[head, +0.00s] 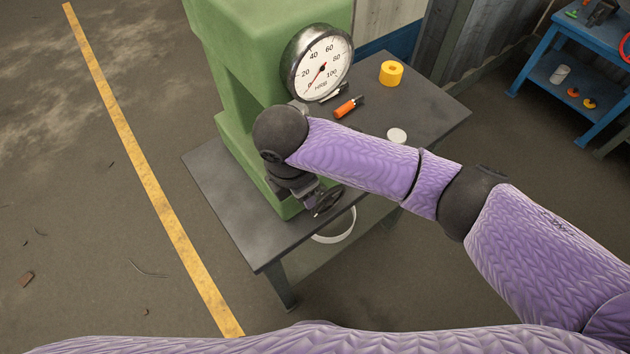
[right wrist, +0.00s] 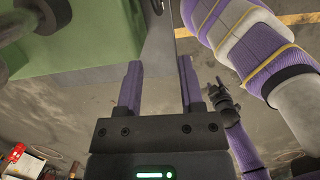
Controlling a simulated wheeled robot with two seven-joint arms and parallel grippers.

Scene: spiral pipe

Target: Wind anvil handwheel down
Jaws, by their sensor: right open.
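The green hardness tester (head: 236,60) with its round dial (head: 321,66) stands on a grey table. A dark rounded part at the upper left of the right wrist view is too unclear to name. What looks like my left gripper (right wrist: 222,92) hangs in the background there, its jaws too small to read.
A white round container (head: 335,232) is below the table. A blue bench (head: 560,70) stands at the upper right.

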